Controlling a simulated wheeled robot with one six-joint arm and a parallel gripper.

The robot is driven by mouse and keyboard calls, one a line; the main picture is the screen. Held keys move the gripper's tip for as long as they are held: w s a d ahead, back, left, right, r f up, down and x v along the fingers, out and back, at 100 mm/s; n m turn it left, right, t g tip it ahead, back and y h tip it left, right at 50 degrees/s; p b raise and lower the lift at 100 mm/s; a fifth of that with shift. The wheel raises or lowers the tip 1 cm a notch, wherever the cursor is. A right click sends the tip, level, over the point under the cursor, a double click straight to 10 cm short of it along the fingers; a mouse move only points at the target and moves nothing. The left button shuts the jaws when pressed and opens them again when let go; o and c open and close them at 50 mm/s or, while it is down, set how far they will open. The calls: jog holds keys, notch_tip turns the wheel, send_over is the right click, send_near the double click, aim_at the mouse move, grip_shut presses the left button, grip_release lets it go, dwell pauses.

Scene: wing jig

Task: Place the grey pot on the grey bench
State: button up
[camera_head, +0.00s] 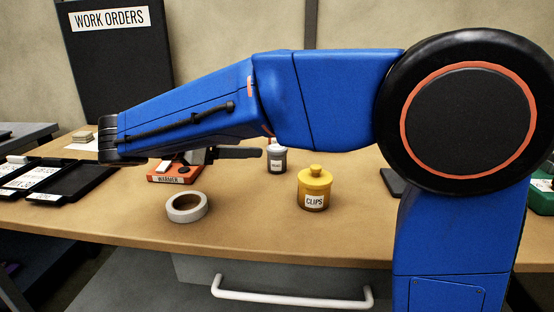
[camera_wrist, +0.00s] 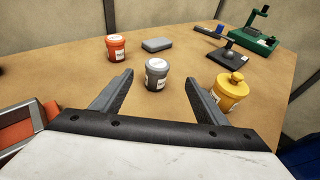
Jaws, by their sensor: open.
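The grey pot (camera_wrist: 156,74) stands upright on the tan table, ahead of my gripper (camera_wrist: 160,79) and between the lines of its two fingers in the wrist view. The gripper is open, and no object is held. In the head view the grey pot (camera_head: 277,160) stands behind the yellow jar, just right of my gripper's visible finger (camera_head: 238,153); my arm hides part of the area above it. A grey bench top (camera_head: 28,133) shows at the far left of the head view, partly cut off by the frame.
The yellow clips jar (camera_wrist: 229,92) stands close to the right finger. An orange pot (camera_wrist: 116,47) and a flat grey block (camera_wrist: 157,45) lie beyond. A white tape roll (camera_head: 186,207), an orange box (camera_head: 172,174) and black trays (camera_head: 90,182) occupy the table's left part.

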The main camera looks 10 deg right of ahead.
aim_at(279, 147)
jog(key=x, duration=1.1)
jog(key=shift+w+d+f, duration=0.1)
jog(key=shift+d+f, duration=0.05)
jog(key=shift+d, duration=0.05)
jog(key=shift+w+x, duration=0.2)
jog(key=shift+x, duration=2.6)
jog(key=shift+a+f, duration=0.1)
jog(key=shift+a, duration=0.1)
jog(key=c, duration=1.3)
jog(key=shift+c, duration=0.2)
notch_tip(279, 147, up, 10)
